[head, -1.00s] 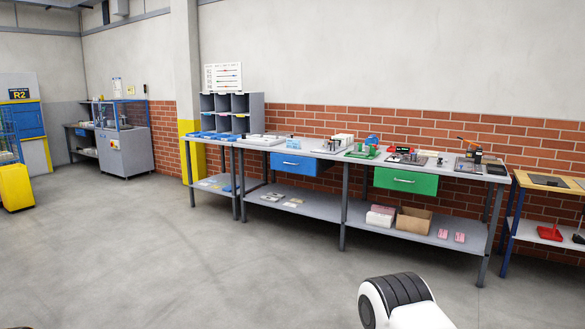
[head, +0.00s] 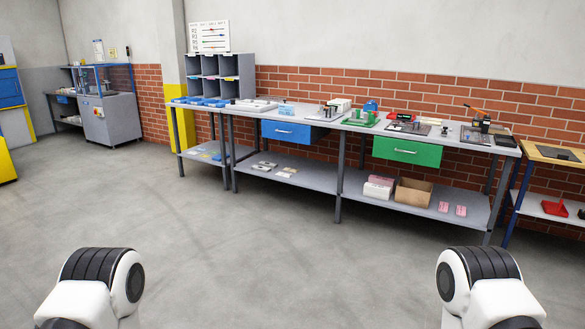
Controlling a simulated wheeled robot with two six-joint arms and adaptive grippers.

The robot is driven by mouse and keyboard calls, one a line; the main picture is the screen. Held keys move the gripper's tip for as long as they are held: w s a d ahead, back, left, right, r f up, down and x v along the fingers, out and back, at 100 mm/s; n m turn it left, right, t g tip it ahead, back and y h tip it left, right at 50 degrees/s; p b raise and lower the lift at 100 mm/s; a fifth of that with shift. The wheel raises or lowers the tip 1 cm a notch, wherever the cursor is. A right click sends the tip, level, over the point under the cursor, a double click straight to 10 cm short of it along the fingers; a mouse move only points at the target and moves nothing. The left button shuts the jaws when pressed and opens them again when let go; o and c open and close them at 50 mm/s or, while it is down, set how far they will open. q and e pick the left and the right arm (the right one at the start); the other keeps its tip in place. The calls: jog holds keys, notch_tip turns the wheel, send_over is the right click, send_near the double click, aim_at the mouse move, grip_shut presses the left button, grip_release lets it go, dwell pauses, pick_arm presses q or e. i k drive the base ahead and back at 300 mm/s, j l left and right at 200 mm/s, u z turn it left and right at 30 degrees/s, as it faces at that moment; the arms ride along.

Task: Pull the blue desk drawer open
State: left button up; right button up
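The blue desk drawer (head: 287,133) hangs under the top of the long grey workbench, left of its middle, in the head view. It looks shut, and a light bar handle runs across its front. Parts of my two arms show at the bottom left and bottom right, well short of the bench. Neither gripper's fingers are in view.
A green drawer (head: 407,151) hangs under the same workbench (head: 340,122) further right. The lower shelf holds a cardboard box (head: 413,192) and white and pink stacks. A grey pigeonhole rack (head: 220,76) stands on the left end. The grey floor (head: 265,245) before the bench is clear.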

aim_at(300, 133)
jog(key=i, duration=3.85)
